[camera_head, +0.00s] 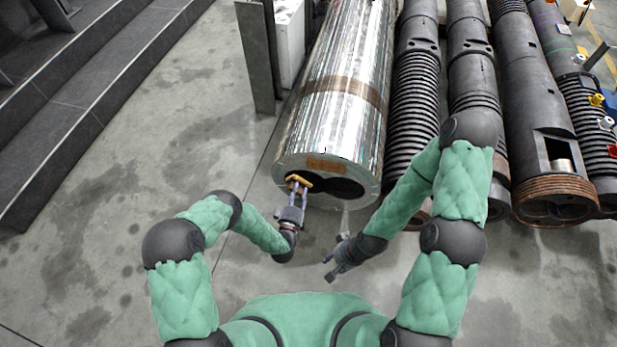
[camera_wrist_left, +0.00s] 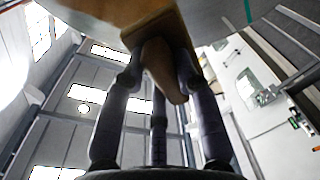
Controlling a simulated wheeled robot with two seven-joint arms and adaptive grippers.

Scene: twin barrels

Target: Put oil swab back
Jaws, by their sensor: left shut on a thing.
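The oil swab (camera_head: 300,180) is a small tan-yellow piece at the near end face of the large shiny metal cylinder (camera_head: 335,95). My left gripper (camera_head: 298,190) is shut on it from below. In the left wrist view, the fingers (camera_wrist_left: 160,85) close around the swab's tan, peg-like handle (camera_wrist_left: 162,70), under a wider tan block. The end face has two dark round openings, and the swab is in front of the left one. I cannot tell whether it touches or enters it. My right gripper (camera_head: 331,268) looks open and empty, lower and to the right.
An orange-brown label (camera_head: 325,164) is on the end face above the openings. Dark ribbed pipes (camera_head: 412,100) lie to the right. A grey metal post (camera_head: 257,60) stands to the left, with dark steps (camera_head: 75,95) beyond. The concrete floor at left is clear.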

